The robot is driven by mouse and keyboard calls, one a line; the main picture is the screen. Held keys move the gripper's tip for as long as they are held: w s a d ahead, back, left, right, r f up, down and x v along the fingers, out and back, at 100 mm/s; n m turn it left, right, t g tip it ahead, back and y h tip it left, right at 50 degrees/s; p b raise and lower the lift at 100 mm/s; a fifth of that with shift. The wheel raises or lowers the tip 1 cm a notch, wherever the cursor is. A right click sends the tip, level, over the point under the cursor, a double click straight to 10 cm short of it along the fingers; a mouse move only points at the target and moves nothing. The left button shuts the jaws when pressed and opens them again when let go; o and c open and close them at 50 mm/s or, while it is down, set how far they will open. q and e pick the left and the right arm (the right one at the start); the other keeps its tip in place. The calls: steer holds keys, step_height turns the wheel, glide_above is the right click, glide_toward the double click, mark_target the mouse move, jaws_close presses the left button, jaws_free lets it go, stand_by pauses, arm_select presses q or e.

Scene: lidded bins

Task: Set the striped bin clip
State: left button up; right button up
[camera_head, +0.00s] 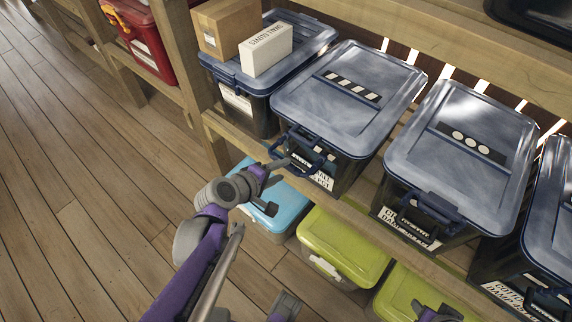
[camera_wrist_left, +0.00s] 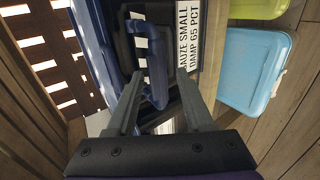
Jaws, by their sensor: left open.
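The striped bin (camera_head: 318,105) is a dark bin with a blue-grey lid that carries a band of black and white stripes. It stands on the shelf, and its lid lies on top. Its blue clip (camera_head: 304,149) is a loop on the front wall that appears to stick outward. My left gripper (camera_head: 278,171) is open at the front of this bin, close to the clip. In the left wrist view the clip (camera_wrist_left: 157,67) lies just beyond and between the fingertips; I cannot tell whether they touch it. Grey parts at the bottom edge may be my right gripper, its jaws unclear.
A dotted-lid bin (camera_head: 437,160) stands to the right, another bin at the right edge. A bin on the left (camera_head: 231,70) carries a cardboard box (camera_head: 227,28) and a white box (camera_head: 265,50). Below are a light-blue bin (camera_head: 284,212) and green bins (camera_head: 342,245). A wooden post is left.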

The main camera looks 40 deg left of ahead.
arm_select(q)
steer(key=p+v, duration=0.2)
steer(key=v, duration=0.4)
steer(key=shift+s, duration=0.2)
steer(key=shift+r, duration=0.1)
steer(key=s+d+r+m+g+p, duration=0.1)
steer(key=d+m+g+p, duration=0.1)
steer(key=d+m, duration=0.3)
steer(key=s+d+r+m+g+p, duration=0.1)
steer(key=d+m+g, duration=0.3)
steer(key=m, duration=0.8)
steer(key=shift+s+d+r+y+p, duration=0.3)
steer(key=shift+d+y+p, duration=0.1)
steer(key=shift+d+p, duration=0.4)
